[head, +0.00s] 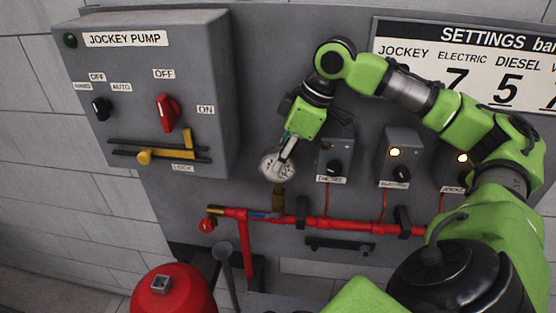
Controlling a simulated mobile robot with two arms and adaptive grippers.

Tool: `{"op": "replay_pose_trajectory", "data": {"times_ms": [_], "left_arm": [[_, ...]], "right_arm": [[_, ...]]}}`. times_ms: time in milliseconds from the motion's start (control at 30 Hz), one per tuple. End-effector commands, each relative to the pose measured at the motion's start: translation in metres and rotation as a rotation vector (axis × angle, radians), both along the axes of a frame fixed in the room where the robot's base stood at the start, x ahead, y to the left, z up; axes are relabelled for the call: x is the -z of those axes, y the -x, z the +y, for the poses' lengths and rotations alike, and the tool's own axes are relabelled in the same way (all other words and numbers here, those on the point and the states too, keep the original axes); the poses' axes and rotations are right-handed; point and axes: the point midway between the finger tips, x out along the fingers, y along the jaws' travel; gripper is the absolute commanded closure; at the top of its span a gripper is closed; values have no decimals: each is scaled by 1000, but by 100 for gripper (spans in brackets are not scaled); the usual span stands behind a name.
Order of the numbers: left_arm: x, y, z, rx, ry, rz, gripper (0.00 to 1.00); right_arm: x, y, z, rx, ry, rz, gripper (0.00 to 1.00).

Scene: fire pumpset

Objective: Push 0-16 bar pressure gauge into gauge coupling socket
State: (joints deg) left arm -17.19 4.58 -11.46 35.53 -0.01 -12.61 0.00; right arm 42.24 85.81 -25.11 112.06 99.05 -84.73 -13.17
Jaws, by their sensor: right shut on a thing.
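The round pressure gauge (275,167) has a pale dial and sits in front of the grey panel, just right of the jockey pump box. My right gripper (287,150) comes down from above and is shut on the gauge's upper right edge. The brass gauge coupling socket (278,198) stands upright on the red pipe directly below the gauge. The gauge's lower end is close to the socket's top; I cannot tell whether it is seated or only touching. The dial's markings are too small to read. My left gripper is out of view.
The jockey pump box (215,95) with its red switch (167,112) stands at left. Several small switch boxes, such as the diesel one (334,150), are right of the gauge. The red pipe (340,226) runs below. A red tank (173,292) is at bottom left.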

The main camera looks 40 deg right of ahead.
Motion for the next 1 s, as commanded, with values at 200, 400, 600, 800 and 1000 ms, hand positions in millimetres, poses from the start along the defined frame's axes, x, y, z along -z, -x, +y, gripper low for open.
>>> {"op": "replay_pose_trajectory", "data": {"times_ms": [200, 400, 600, 800, 1000], "left_arm": [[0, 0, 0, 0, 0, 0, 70], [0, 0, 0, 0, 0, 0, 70], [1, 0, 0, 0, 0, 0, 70], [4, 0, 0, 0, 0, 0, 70], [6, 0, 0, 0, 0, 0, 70]], "right_arm": [[-1, 0, 0, 0, -1, -2, 100], [-1, 0, 0, 0, -1, -2, 100], [1, 0, 0, 0, -1, -2, 100], [5, 0, 0, 0, -1, -2, 100], [9, 0, 0, 0, -1, -2, 100]]}}
